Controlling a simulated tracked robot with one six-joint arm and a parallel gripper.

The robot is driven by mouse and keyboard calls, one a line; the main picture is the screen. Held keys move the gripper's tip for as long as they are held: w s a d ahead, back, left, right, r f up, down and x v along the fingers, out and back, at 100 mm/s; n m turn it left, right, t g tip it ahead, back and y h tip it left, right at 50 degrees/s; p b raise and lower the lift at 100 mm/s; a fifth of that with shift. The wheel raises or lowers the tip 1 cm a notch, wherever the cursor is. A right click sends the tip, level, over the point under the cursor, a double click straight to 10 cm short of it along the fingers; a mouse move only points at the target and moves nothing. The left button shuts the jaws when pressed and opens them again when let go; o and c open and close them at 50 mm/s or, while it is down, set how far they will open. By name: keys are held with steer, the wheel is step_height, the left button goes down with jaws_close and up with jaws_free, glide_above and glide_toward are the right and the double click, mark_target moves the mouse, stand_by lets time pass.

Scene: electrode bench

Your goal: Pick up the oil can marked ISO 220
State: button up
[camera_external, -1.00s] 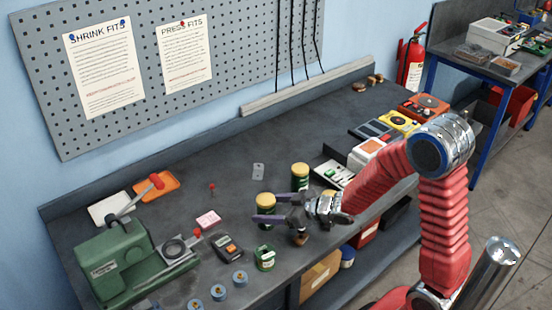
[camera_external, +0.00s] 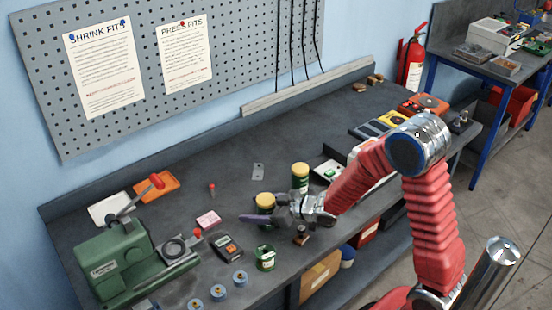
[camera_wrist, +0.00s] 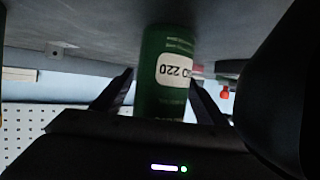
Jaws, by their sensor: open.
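The oil can marked ISO 220 (camera_wrist: 172,100) is a green cylinder with a white label, seen upside down in the wrist view. It stands between the two dark fingers of my gripper (camera_wrist: 162,76), with a gap visible on the left; contact on the right is unclear. In the external view this appears to be the yellow-lidded can (camera_external: 265,200) at the bench middle, its lower part hidden by my gripper (camera_external: 259,213). My gripper is open. A second yellow-lidded green can (camera_external: 300,178) stands behind and to the right.
An open green tin (camera_external: 265,258) stands in front of my gripper, with a small dark and brown object (camera_external: 301,236) to its right. A handheld meter (camera_external: 229,247) and a pink box (camera_external: 208,220) lie left. Bare bench (camera_external: 228,160) lies behind the cans.

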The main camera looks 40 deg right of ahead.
stand_by(0.4)
steer(key=c, duration=1.5)
steer(key=shift+r, duration=0.1)
steer(key=shift+r, duration=5)
